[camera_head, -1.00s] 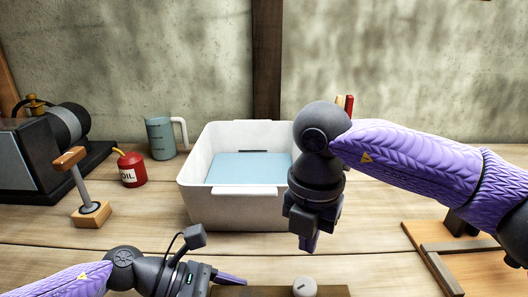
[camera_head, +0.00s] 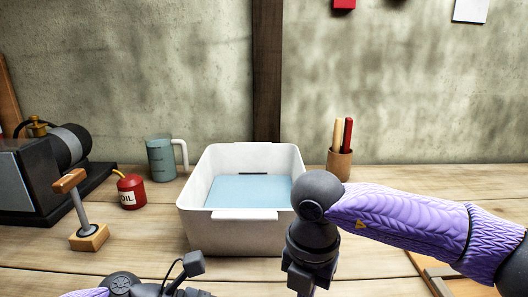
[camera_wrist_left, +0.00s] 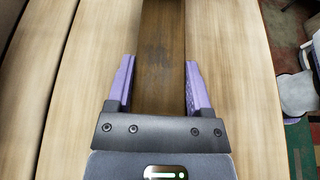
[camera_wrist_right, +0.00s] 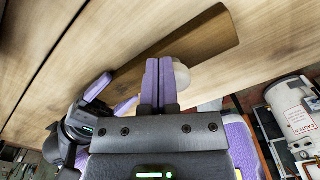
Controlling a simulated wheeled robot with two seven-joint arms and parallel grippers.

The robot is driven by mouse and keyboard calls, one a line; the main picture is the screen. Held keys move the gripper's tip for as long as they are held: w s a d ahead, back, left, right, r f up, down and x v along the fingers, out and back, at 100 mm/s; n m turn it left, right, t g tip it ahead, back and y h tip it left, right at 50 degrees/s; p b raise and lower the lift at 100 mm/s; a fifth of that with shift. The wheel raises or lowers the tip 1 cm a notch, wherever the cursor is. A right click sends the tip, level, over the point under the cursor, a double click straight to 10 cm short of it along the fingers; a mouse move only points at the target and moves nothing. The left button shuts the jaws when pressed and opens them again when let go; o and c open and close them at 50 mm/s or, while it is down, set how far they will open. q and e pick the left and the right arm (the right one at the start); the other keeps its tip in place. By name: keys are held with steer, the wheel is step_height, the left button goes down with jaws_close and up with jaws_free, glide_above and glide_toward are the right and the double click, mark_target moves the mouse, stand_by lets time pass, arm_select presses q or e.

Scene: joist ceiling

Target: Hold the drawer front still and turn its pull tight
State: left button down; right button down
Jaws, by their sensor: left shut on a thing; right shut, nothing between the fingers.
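The drawer front, a dark brown board (camera_wrist_left: 162,45), runs away between the fingers of my left gripper (camera_wrist_left: 158,75) in the left wrist view. My left gripper is shut on it, one finger along each side. The board also shows in the right wrist view (camera_wrist_right: 205,45), with the pull, a pale round knob (camera_wrist_right: 183,76), at its near side. My right gripper (camera_wrist_right: 159,62) is shut and empty, its fingertips right beside the knob and partly covering it; I cannot tell whether they touch. In the head view, the board and knob are out of frame below.
A white bin (camera_head: 245,230) with a blue bottom stands mid-bench. To its left are a blue jug (camera_head: 161,160), a red oil can (camera_head: 130,190), a wooden-based tool (camera_head: 89,238) and a dark machine (camera_head: 30,180). A pen cup (camera_head: 339,164) stands behind my right arm.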

steer(key=shift+s, duration=0.15)
steer(key=shift+d, duration=0.2)
stand_by(0.3)
steer(key=shift+s+d, duration=0.25)
steer(key=shift+d, duration=0.1)
steer(key=shift+s+d, duration=0.2)
steer(key=shift+d, duration=0.05)
steer(key=shift+s, duration=0.15)
steer(key=shift+d, duration=0.1)
